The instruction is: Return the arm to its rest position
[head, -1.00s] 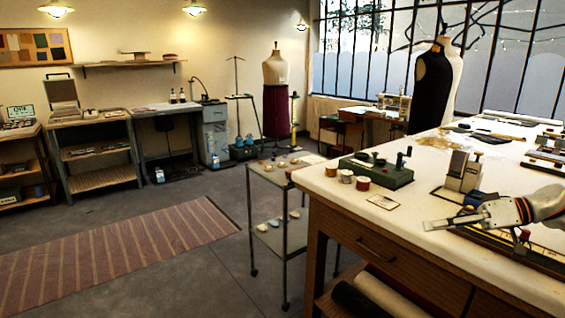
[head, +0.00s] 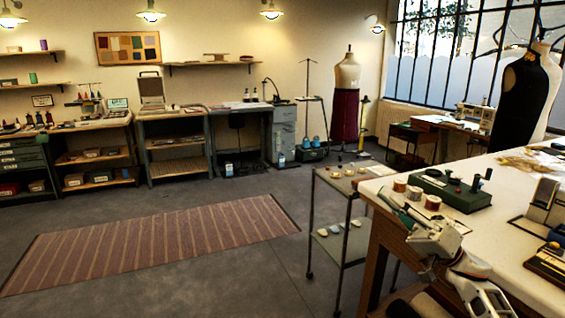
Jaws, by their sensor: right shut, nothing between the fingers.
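My right gripper (head: 394,204) shows at the lower right in the head view. Its fingers are shut with nothing between them. They point up and to the left, by the near left corner of the costume table (head: 492,259). The arm behind it comes in from the bottom right. The gripper overlaps the table's edge in the picture, and I cannot tell its exact height. My left gripper is not in view.
A green device (head: 450,188) and several thread spools (head: 432,202) sit on the table close to the gripper. A metal trolley (head: 335,245) stands left of the table. Open floor and a striped rug (head: 150,242) lie further left.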

